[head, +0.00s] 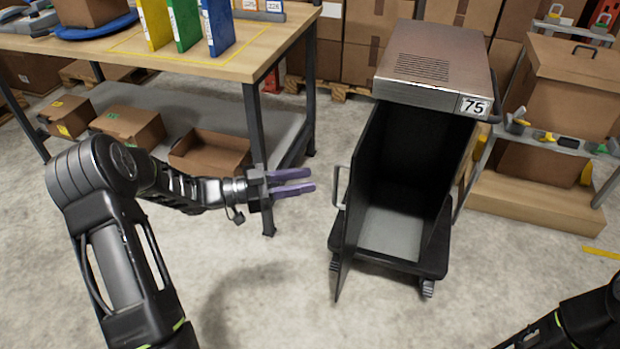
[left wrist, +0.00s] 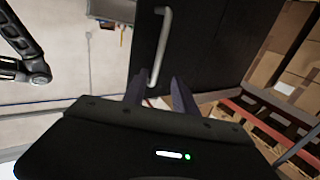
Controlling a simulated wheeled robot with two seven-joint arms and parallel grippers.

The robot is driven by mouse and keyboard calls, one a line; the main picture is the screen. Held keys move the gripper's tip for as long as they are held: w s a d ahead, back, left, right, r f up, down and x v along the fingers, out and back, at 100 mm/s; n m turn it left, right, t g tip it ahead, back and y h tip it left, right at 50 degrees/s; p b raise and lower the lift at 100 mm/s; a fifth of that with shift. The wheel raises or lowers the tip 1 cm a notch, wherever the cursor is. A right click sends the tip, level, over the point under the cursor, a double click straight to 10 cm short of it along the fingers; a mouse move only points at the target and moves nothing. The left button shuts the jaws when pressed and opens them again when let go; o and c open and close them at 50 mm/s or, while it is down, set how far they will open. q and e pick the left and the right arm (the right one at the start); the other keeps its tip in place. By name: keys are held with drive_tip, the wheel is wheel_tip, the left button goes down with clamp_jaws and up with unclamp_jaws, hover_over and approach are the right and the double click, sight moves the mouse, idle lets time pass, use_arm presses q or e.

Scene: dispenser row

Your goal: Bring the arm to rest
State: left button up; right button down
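My left gripper (head: 308,181) has purple fingers and points right over open floor, between the table and a wheeled dispenser cart. Its two fingers stand apart with nothing between them. In the left wrist view the fingers (left wrist: 158,95) also show a gap, with a light curved handle (left wrist: 157,45) on a dark panel beyond them. The cart (head: 427,90), marked 75, has a grey metal top and a dark open bin; its handle (head: 338,186) is on the left side, apart from the gripper. My right arm shows only at the lower right, and its gripper is out of view.
A wooden table (head: 185,57) at the upper left carries yellow, green and blue binders (head: 187,22). Cardboard boxes (head: 210,153) sit on its lower shelf. A rack with boxes (head: 565,95) stands at the right. The floor (head: 270,280) in front is clear.

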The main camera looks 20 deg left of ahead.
idle(0.4)
use_arm(q)
drive_tip(key=w+a+f+n+t+y, duration=0.3)
drive_tip(key=w+a+f+n+y, duration=0.15)
drive_tip(key=f+n+y, duration=0.45)
drive_tip(key=s+d+f+n+g+y, duration=0.15)
drive_tip(key=s+d+f+g, duration=0.25)
drive_tip(key=s+d+f, duration=0.4)
drive_tip(key=s+d+f+n+g+y, duration=0.1)
drive_tip(key=s+d+f+n+g, duration=0.3)
drive_tip(key=f, duration=0.7)
drive_tip(key=s+d+f+m+g+h, duration=0.1)
drive_tip(key=s+d+g, duration=0.2)
drive_tip(key=s+d, duration=0.5)
drive_tip(key=s+d+f+m+g, duration=0.15)
drive_tip(key=s+d, duration=0.35)
drive_tip(key=s, duration=0.7)
wheel_tip(320, 180, up, 12)
drive_tip(key=p, duration=1.3)
drive_tip(key=shift+w+a+r+n, duration=0.15)
drive_tip(key=shift+w+a+n, duration=0.1)
drive_tip(key=shift+a+n, duration=0.1)
